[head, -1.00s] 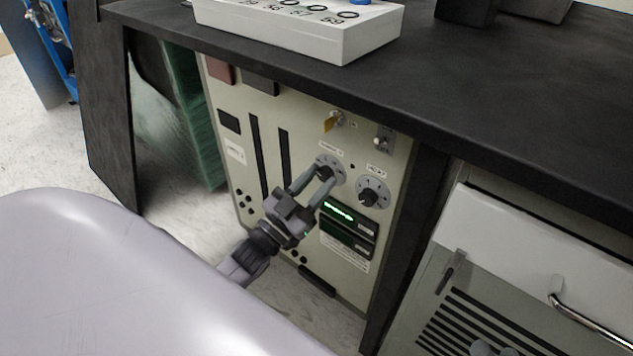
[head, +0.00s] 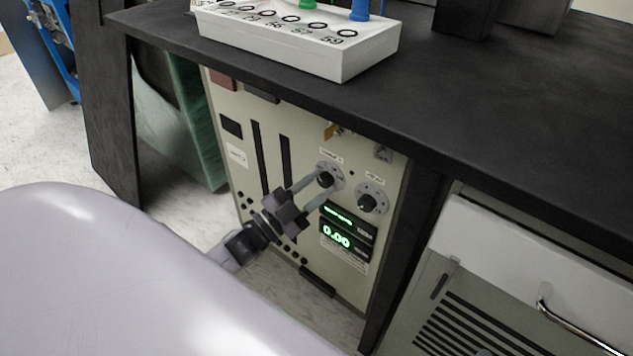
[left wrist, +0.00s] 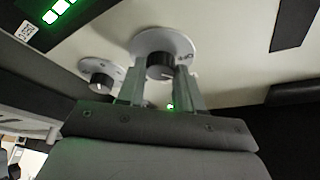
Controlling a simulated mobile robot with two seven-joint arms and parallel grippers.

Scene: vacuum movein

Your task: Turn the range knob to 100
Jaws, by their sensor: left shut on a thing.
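Two dark round knobs with grey dials sit on the pale panel (head: 236,118) under the bench. My left gripper (head: 322,184) is shut on the left knob (head: 326,178), its fingers on either side. The left wrist view also shows this knob (left wrist: 160,66) between the fingers, in front of its grey dial. The other knob (head: 367,203) is free, to the right in the head view. My right gripper is not in view.
Below the knobs, a lower display (head: 337,237) reads 0.00 in green under another lit display (head: 340,215). The black bench top (head: 480,100) overhangs the panel. A white drawer (head: 510,240) stands to the right.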

